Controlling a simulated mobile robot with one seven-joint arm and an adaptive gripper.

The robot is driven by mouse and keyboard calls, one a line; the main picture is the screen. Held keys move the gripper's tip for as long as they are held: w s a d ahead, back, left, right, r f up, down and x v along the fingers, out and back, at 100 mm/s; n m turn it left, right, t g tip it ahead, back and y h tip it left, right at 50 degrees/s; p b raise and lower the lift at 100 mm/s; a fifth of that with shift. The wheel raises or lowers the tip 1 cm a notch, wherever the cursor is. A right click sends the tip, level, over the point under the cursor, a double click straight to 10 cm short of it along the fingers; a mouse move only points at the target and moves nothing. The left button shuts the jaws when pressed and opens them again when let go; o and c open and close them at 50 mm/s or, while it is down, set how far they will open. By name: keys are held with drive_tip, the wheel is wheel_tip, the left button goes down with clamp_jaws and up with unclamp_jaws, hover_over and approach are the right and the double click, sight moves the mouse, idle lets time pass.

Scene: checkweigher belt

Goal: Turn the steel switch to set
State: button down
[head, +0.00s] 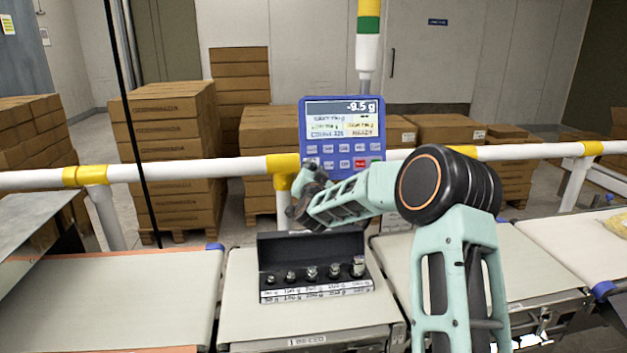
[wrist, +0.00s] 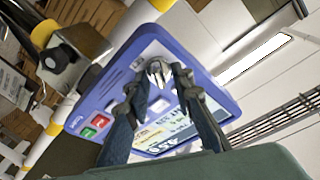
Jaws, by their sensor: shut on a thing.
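The steel switch (wrist: 157,72) shows in the wrist view as a small shiny knob in front of the blue indicator panel. My gripper (wrist: 157,78) is shut on it, with one dark finger on each side. The blue indicator panel (head: 343,151) stands on a post behind the belts and reads -9.5 g in the head view. There, my gripper (head: 305,193) is at the panel's lower left corner, and the switch is hidden. The switch's position marks cannot be made out in either view.
An open black case (head: 315,282) with several steel weights stands on the middle belt (head: 240,320), below my arm. A white and yellow rail (head: 225,167) runs behind the belts. Stacked cartons (head: 165,140) stand beyond it. The left belt (head: 120,290) is clear.

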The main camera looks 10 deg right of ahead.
drive_tip(key=m, duration=0.3)
drive_tip(key=m+g+h+b, duration=0.1)
drive_tip(key=m, duration=0.2)
drive_tip(key=shift+a+r+h, duration=0.1)
drive_tip(key=shift+r+h, duration=0.05)
drive_tip(key=shift+h, duration=0.15)
drive_tip(key=m+g, duration=0.1)
drive_tip(key=m, duration=0.2)
drive_tip(key=m+g+p, duration=0.1)
drive_tip(key=m, duration=0.2)
drive_tip(key=shift+r+m, duration=0.15)
drive_tip(key=shift+m, duration=0.25)
drive_tip(key=c, duration=2.2)
unclamp_jaws()
drive_tip(key=shift+o, duration=0.6)
drive_tip(key=shift+f, duration=0.2)
drive_tip(key=v, duration=1.2)
drive_tip(key=shift+w, duration=0.15)
